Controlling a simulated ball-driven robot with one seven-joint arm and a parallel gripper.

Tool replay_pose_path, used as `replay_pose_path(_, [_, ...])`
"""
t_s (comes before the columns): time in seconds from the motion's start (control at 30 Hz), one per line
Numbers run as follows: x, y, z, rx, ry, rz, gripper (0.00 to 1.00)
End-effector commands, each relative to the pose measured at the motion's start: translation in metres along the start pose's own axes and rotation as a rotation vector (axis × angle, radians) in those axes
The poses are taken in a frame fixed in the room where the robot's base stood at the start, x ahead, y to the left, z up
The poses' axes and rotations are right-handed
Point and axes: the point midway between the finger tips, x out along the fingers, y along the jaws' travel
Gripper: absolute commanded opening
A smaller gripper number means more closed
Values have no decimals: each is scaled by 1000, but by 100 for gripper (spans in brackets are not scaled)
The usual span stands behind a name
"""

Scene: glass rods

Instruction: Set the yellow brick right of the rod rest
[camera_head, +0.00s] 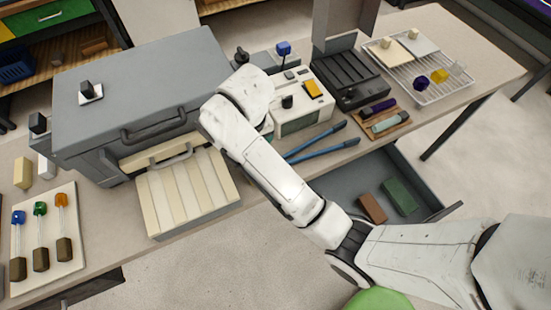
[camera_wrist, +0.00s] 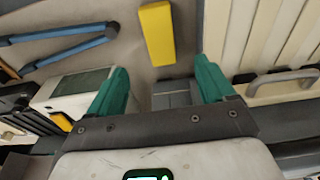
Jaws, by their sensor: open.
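The yellow brick (camera_wrist: 157,33) lies on the bench in the wrist view, between the blue tongs and the cream slatted panel. It is hidden behind my arm in the head view. My gripper (camera_wrist: 161,84) is open and empty, its green fingers apart, with the brick beyond the fingertips. A low grey block (camera_wrist: 174,94) shows between the fingers, partly covered by the gripper body. I cannot tell whether this block is the rod rest. In the head view, a wooden tray (camera_head: 404,123) holds a purple and a grey-green piece.
The blue tongs (camera_head: 318,143) lie at the bench's front edge. The cream slatted panel (camera_head: 188,193) extends from the grey furnace (camera_head: 150,90). A white instrument (camera_head: 300,118) stands behind my arm. The open drawer (camera_head: 365,175) holds a brown brick (camera_head: 373,208) and green brick (camera_head: 399,196).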

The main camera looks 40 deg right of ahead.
Motion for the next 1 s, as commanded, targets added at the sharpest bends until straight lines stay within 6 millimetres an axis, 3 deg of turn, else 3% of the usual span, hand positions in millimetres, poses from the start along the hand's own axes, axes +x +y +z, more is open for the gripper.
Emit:
replay_pose_path(0.17, [0,0,1,-1,-2,0,83])
replay_pose_path(0.27, [8,4,13,-11,-9,-7,83])
replay_pose_path(0.37, [22,13,41,-38,-24,-20,83])
replay_pose_path(0.5, [42,39,100,-96,-43,-34,83])
replay_pose_path(0.7, [52,84,175,-183,-53,-23,83])
replay_pose_path(0.83, [49,106,205,-225,-55,-6,83])
replay_pose_path(1.0, [46,118,219,-252,-54,5,83])
